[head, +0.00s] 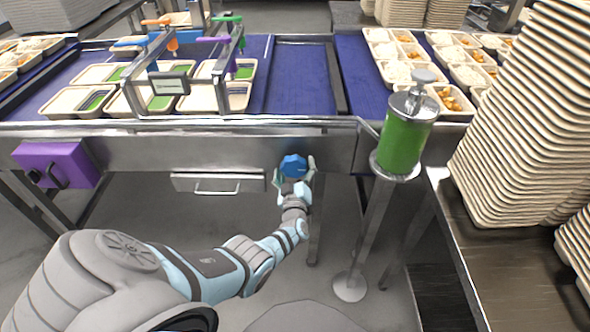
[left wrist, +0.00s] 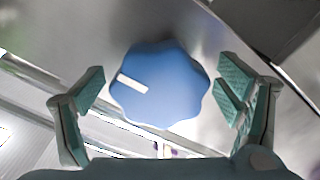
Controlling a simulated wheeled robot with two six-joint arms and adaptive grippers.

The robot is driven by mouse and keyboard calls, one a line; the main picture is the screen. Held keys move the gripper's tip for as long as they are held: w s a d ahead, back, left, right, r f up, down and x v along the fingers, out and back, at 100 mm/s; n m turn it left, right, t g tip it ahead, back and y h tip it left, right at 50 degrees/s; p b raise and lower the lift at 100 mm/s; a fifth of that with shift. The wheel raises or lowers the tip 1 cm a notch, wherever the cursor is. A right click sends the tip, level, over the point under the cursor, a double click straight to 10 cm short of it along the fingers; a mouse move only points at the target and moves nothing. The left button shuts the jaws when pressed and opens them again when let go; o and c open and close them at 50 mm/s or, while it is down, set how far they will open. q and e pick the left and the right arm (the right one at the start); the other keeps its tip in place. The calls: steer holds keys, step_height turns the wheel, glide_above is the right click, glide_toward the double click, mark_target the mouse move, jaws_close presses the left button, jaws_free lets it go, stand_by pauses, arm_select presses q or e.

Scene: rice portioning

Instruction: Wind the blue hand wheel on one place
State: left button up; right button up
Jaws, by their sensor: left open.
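The blue hand wheel (head: 293,165) is on the front metal panel of the conveyor table, below the belts. In the left wrist view the hand wheel (left wrist: 158,84) has a scalloped rim and a white mark pointing to its left side. My left gripper (head: 294,176) is at the wheel; in the wrist view its two teal fingers (left wrist: 160,92) stand open on either side of it. Gaps show between the fingers and the rim. My right gripper is not in view.
A purple box (head: 57,166) and a drawer with a handle (head: 218,184) are on the same front side, left of the wheel. A green-filled dispenser (head: 403,135) on a pole stands to the right. Tall tray stacks (head: 520,130) stand at far right.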

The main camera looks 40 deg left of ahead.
arm_select(q)
steer(key=v, duration=1.2)
